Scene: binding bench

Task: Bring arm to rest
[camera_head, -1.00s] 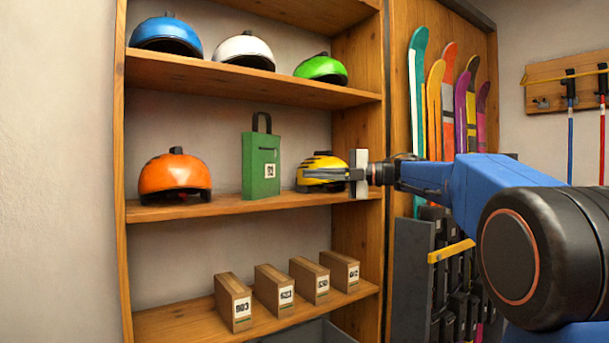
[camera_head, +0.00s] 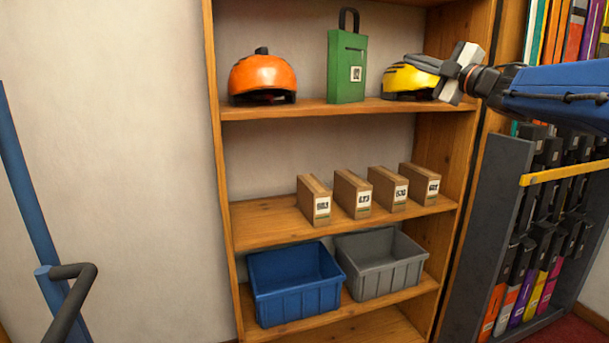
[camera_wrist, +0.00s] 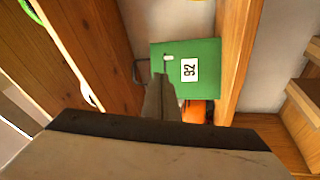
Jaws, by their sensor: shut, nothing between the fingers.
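My gripper (camera_head: 412,61) is at the upper right in the head view, its fingers pointing left in front of the yellow helmet (camera_head: 397,84). Whether it touches the helmet I cannot tell. The fingers are together with nothing between them. My blue arm (camera_head: 560,92) reaches in from the right edge at that height. In the wrist view the closed fingers (camera_wrist: 161,98) point toward a green box (camera_wrist: 211,53) with a label reading 92, and there is a visible bit of orange behind.
A wooden shelf unit (camera_head: 222,190) holds an orange helmet (camera_head: 262,76), the green box (camera_head: 347,68), several brown boxes (camera_head: 352,194), a blue bin (camera_head: 295,283) and a grey bin (camera_head: 380,265). A dark rack (camera_head: 490,235) of skis stands right. Bare wall is at left.

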